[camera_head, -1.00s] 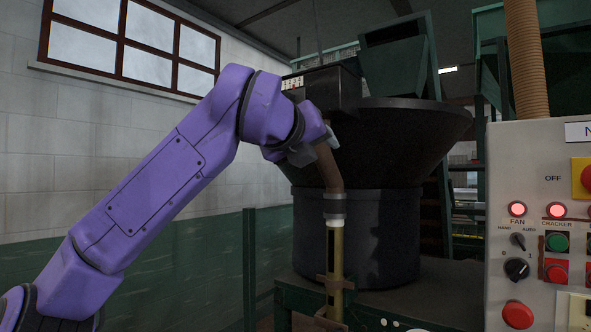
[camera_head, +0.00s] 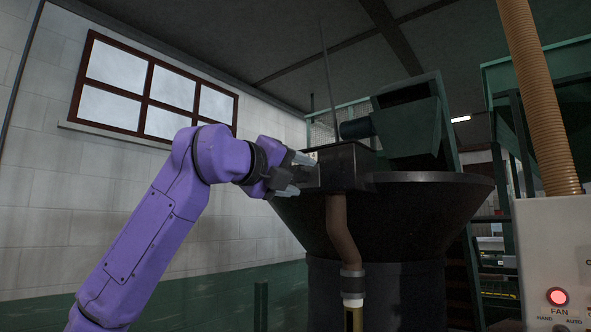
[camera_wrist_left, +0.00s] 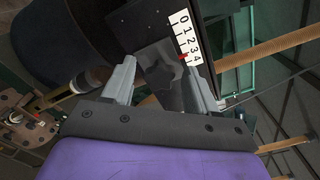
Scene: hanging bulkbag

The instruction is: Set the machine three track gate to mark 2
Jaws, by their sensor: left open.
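The machine three track gate is a dark box (camera_head: 350,167) above the brown pipe, at the rim of the black hopper. In the left wrist view its white scale (camera_wrist_left: 188,40) reads 0 to 4, and a small red pointer (camera_wrist_left: 184,58) sits around 3, perhaps slightly toward 4. A dark star-shaped knob (camera_wrist_left: 160,77) shows between my fingers. My left gripper (camera_head: 296,174) is open at the left side of the box, fingers pointing at it. The left wrist view shows the open fingers (camera_wrist_left: 161,82) on either side of the knob; contact cannot be told. My right gripper is not in view.
The brown pipe (camera_head: 341,232) drops from the box in front of the black hopper (camera_head: 430,215). A grey control panel (camera_head: 558,265) with a lit FAN lamp stands at the right. A corrugated hose (camera_head: 540,95) rises behind it. Room is free toward the left wall.

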